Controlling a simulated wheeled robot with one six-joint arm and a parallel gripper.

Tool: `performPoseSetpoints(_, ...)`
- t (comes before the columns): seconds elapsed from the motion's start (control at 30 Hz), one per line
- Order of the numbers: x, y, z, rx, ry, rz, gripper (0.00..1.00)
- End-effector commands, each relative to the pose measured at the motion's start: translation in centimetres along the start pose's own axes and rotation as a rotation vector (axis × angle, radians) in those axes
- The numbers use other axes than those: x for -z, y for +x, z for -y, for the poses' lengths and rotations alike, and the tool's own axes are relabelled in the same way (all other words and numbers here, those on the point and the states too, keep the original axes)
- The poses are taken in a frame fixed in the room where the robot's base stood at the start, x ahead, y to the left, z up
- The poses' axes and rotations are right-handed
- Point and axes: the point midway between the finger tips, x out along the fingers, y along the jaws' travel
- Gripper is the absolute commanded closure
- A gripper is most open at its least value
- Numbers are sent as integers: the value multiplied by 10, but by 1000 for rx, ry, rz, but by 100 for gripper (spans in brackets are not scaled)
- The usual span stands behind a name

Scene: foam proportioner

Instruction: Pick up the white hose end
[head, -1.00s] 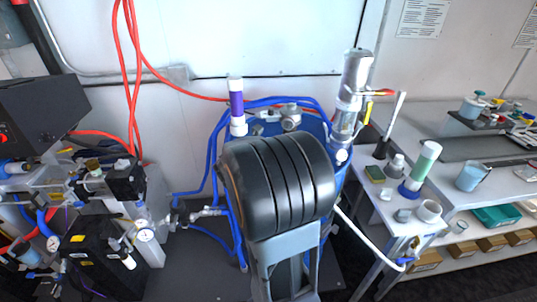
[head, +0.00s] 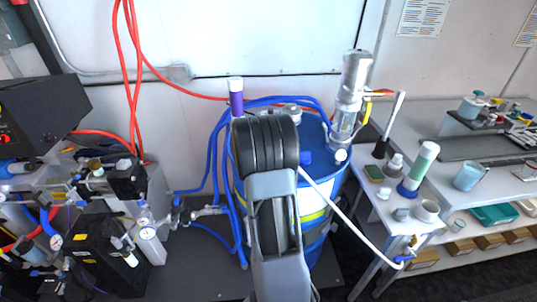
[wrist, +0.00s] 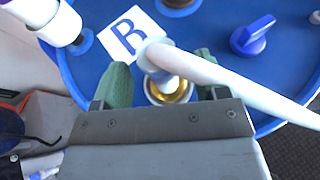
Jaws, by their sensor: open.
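The white hose (head: 345,215) runs from behind my arm, over the blue drum (head: 325,175), down to the small side table. In the wrist view, the white hose end (wrist: 156,54) is above a brass-coloured fitting (wrist: 171,90) on the drum top; I cannot tell whether they touch. My gripper (wrist: 160,78) has two green fingers, open, one on each side of the hose end and fitting, with visible gaps. In the head view my arm hides the gripper and the hose end.
A card marked R (wrist: 128,35) and a blue valve handle (wrist: 252,37) are on the drum top close to the fingers. A clear cylinder (head: 350,95) rises at the drum's right. Blue hoses (head: 222,150) loop around its left. The side table (head: 395,228) holds small containers.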

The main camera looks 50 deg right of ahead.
Motion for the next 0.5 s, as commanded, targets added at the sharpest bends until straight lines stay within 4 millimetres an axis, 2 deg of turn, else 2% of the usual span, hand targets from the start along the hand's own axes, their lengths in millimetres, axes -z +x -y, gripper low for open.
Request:
performPoseSetpoints(0.2,-1,20,0,0,0,0,33)
performPoseSetpoints(0.5,0,22,0,0,0,0,34)
